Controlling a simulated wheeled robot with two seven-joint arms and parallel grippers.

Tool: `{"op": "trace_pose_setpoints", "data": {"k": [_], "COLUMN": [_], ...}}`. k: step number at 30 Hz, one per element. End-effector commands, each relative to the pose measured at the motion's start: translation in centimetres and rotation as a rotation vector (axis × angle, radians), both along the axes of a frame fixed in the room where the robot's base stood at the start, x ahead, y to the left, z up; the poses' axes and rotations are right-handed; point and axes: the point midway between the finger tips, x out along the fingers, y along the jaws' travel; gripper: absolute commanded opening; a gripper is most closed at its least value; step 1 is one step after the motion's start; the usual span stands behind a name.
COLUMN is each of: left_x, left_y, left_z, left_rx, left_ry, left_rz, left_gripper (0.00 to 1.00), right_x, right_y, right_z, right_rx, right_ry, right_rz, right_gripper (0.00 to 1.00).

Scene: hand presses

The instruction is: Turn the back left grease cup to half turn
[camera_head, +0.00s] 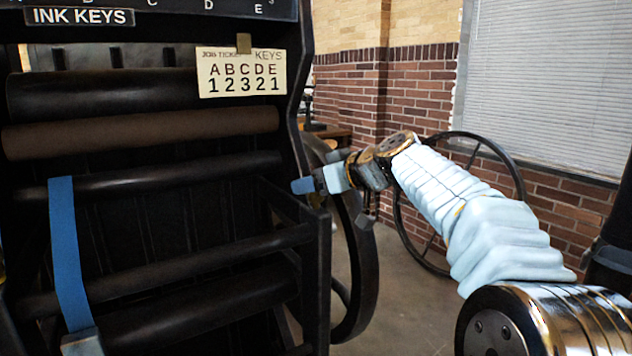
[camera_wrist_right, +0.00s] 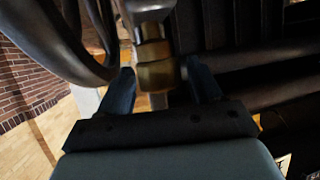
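A brass grease cup (camera_wrist_right: 156,66) with stepped rings hangs below a dark metal fitting in the right wrist view. My right gripper (camera_wrist_right: 158,90) has its two blue fingers apart, one on each side of the cup. I see a narrow gap on the cup's left and right, and cannot tell whether either finger touches it. In the head view my right gripper (camera_head: 303,186) reaches to the right side of the black press (camera_head: 318,270); the cup cannot be made out there. My left gripper (camera_head: 68,255) shows as one long blue finger in front of the press's left part.
The press has dark rollers (camera_head: 140,132), a side frame and a large curved wheel (camera_head: 368,270) beside my right gripper. A job ticket (camera_head: 241,73) hangs on the upper part. A spoked wheel (camera_head: 400,225) stands behind my right arm. Floor (camera_head: 405,310) shows between the press and my arm.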

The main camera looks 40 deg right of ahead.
Motion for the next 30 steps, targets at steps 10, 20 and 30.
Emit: {"op": "trace_pose_setpoints", "data": {"k": [10, 20, 30], "left_x": [0.0, 0.0, 0.0], "left_y": [0.0, 0.0, 0.0], "left_z": [0.0, -0.02, 0.0], "left_rx": [0.0, 0.0, 0.0], "left_ry": [0.0, 0.0, 0.0], "left_rz": [0.0, 0.0, 0.0], "left_gripper": [0.68, 0.68, 0.68], "right_x": [-0.02, -0.04, -0.03], "right_y": [0.01, 0.07, -0.05], "right_z": [0.03, 0.01, 0.05], "right_rx": [0.0, -0.001, 0.0], "right_ry": [0.0, 0.005, -0.002], "right_rz": [-0.001, -0.222, -0.276], "right_gripper": [0.17, 0.17, 0.17]}}
